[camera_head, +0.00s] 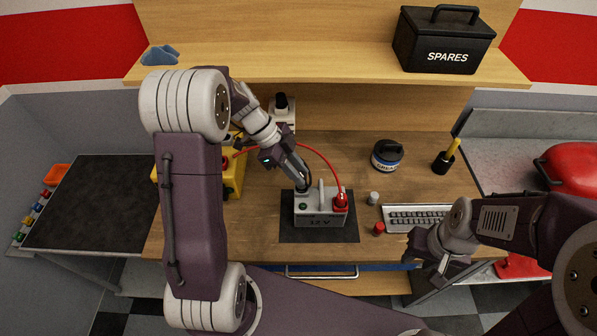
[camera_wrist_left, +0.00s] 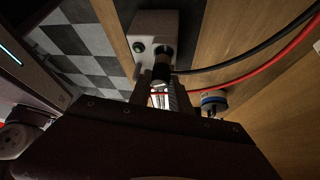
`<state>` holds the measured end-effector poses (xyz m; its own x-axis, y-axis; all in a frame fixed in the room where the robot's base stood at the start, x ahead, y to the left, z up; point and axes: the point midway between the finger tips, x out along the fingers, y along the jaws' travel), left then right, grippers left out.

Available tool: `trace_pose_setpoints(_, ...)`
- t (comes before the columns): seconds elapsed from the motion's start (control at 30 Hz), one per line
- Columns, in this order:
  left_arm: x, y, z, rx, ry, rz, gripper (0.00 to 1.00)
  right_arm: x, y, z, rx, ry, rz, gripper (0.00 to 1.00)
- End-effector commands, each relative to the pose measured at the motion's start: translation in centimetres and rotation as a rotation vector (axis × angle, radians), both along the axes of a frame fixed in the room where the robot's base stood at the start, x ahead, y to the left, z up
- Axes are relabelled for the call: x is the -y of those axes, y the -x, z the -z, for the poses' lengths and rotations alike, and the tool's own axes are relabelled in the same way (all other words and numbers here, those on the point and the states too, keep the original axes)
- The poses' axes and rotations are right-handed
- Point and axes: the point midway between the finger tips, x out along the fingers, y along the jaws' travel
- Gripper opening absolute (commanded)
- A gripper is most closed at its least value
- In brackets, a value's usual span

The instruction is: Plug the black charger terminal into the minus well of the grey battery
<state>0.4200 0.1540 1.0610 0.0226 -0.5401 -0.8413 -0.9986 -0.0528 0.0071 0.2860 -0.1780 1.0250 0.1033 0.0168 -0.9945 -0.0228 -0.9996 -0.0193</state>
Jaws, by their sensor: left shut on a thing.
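The grey battery (camera_head: 318,219), marked 12 V, stands on a dark mat (camera_head: 290,234). A red terminal (camera_head: 341,202) with a red cable sits on its right side. My left gripper (camera_head: 304,187) is over the battery's left side, pointing down. It is shut on the black charger terminal (camera_wrist_left: 160,63), which has a black cable (camera_wrist_left: 230,62). In the left wrist view the terminal's end is at or just above a dark round opening in the battery (camera_wrist_left: 155,22); I cannot tell whether it is inside. My right gripper (camera_head: 425,290) is low at the right front, its jaws unclear.
The yellow charger (camera_head: 234,178) stands behind my left arm. A keyboard (camera_head: 415,218), a red cap (camera_head: 379,228) and a grey cap (camera_head: 374,198) lie right of the battery. A round blue-labelled tub (camera_head: 387,156) and a black cup (camera_head: 442,163) stand farther back.

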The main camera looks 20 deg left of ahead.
Motion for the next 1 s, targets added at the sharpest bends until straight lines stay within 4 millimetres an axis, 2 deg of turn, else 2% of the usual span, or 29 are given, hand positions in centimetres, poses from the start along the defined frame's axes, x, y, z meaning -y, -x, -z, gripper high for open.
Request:
trace_pose_setpoints(0.63, 0.0, 0.0, 0.0, 0.0, 0.0, 0.0, 0.0, 0.0, 0.0, 0.6, 0.0, 0.0, 0.0, 0.36)
trace_pose_setpoints(1.0, 0.0, 0.0, 0.7, 0.0, 0.0, 0.0, 0.0, 0.0, 0.0, 1.4, 0.0, 0.0, 0.0, 0.36)
